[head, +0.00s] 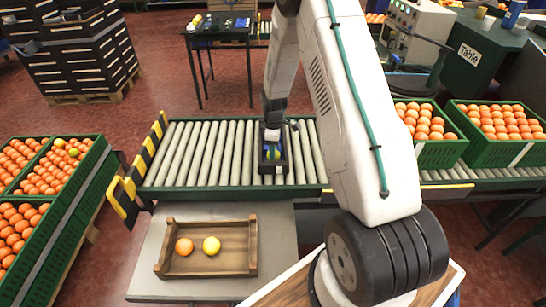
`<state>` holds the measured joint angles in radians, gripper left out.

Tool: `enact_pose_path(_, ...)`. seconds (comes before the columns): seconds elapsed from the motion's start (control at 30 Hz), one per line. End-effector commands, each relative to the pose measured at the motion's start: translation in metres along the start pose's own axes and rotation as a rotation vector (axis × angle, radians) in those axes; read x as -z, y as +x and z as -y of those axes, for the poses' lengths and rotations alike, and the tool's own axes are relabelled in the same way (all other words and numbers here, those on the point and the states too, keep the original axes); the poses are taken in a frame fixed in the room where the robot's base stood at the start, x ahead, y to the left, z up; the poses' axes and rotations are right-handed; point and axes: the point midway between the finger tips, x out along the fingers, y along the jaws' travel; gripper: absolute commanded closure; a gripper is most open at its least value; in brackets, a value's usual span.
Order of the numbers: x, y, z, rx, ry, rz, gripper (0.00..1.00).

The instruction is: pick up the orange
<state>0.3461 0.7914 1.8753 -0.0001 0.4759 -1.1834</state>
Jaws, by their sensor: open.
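An orange (184,247) lies in a shallow wooden tray (250,240) on a grey table at the front. A yellow round fruit (211,246) lies just to its right in the same tray. My gripper (272,152) is farther back, over the roller conveyor, well apart from the tray and pointing down at a small dark box (284,155). Something green, yellow and blue shows at the box, partly hidden by my gripper. The fingertips are too small to see clearly.
The roller conveyor (200,155) runs across behind the grey table (150,285). Green crates of oranges stand at left (85,195) and on the conveyor at right (445,155). Yellow-black guards (128,198) mark the conveyor's left end. A small black table (215,37) stands behind.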

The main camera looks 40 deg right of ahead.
Motion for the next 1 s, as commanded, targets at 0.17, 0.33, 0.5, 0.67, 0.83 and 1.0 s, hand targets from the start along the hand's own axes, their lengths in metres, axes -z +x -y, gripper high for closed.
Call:
enact_pose_path(0.17,0.000,0.019,0.000,0.000,0.000,0.000,0.45)
enact_pose_path(0.33,0.000,0.021,-0.001,-0.002,0.000,-0.001,0.45)
enact_pose_path(0.5,0.000,0.021,-0.001,-0.001,0.001,0.000,0.70)
enact_pose_path(0.67,0.000,0.021,-0.001,-0.001,0.001,-0.001,0.74)
enact_pose_path(0.83,0.000,0.018,-0.001,-0.002,0.001,-0.001,0.74)
enact_pose_path(1.0,0.000,-0.005,-0.001,-0.005,0.001,-0.002,0.74)
